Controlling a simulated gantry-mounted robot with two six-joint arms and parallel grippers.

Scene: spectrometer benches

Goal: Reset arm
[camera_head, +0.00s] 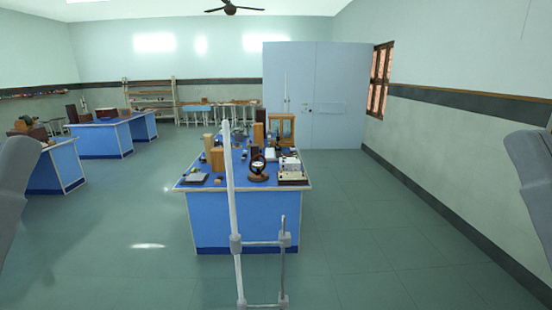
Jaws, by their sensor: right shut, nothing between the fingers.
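My right arm (535,185) shows as a grey link at the right edge, raised in front of the pale wall. Only a small dark part of my right gripper (549,122) shows at the frame's edge. It is shut with nothing in it, and it is far from any bench. My left arm (12,185) shows as a grey link at the left edge, and its gripper is outside the picture.
A blue bench (240,222) with several instruments and wooden blocks stands ahead. Other blue benches (95,142) (58,168) stand at the left. A grey-blue cabinet (340,95) stands at the back. The floor (390,250) is clear on both sides of the middle bench.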

